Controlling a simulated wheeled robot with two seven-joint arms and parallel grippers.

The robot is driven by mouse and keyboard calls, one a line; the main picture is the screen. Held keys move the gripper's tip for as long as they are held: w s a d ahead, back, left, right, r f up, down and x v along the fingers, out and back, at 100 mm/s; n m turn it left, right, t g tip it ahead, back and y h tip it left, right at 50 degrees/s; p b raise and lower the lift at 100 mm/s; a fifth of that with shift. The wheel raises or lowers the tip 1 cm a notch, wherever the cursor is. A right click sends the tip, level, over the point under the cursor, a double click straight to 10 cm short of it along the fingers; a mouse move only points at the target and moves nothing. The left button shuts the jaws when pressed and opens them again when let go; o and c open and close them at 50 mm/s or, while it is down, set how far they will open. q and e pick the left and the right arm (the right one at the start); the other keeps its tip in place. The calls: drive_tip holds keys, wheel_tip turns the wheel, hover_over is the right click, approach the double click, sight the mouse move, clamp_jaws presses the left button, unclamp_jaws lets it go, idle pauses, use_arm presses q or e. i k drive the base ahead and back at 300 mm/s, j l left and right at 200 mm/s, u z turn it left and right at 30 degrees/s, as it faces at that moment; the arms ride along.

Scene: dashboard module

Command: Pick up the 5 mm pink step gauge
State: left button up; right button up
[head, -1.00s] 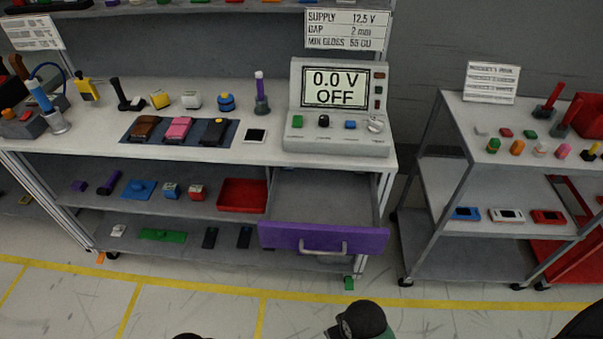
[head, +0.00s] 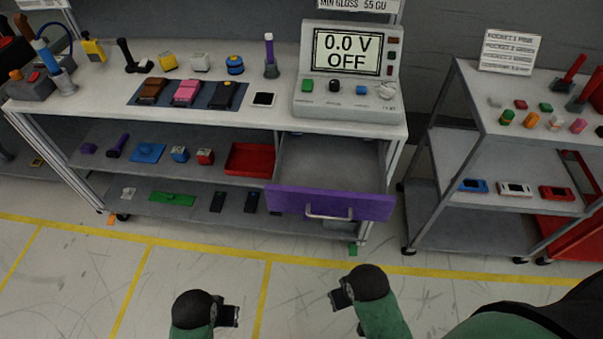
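A pink block with a raised top (head: 187,92) lies on a dark mat on the workbench, between a brown one and a black one. A smaller pink piece (head: 578,126) stands on the top shelf of the right cart. No 5 mm marking is readable, so I cannot tell which is the step gauge. My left gripper (head: 230,316) and my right gripper (head: 339,299) are low in front of the bench, away from both pink things. Neither visibly holds anything; their finger gaps are too small and dark to read.
A purple-fronted drawer (head: 358,204) stands pulled out under the bench. The meter (head: 345,72) reads 0.0 V OFF. A red tray (head: 250,159) sits on the shelf beside the drawer. The right cart (head: 470,145) stands apart from the bench. The floor in front is clear.

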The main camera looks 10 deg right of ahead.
sight(187, 89)
drive_tip(key=l+u, duration=0.35)
drive_tip(key=l, duration=0.45)
drive_tip(key=i+l+u, duration=0.1)
drive_tip(key=l+u, duration=0.2)
drive_tip(key=l, duration=0.4)
drive_tip(key=l+u, duration=0.3)
drive_tip(key=l, duration=0.4)
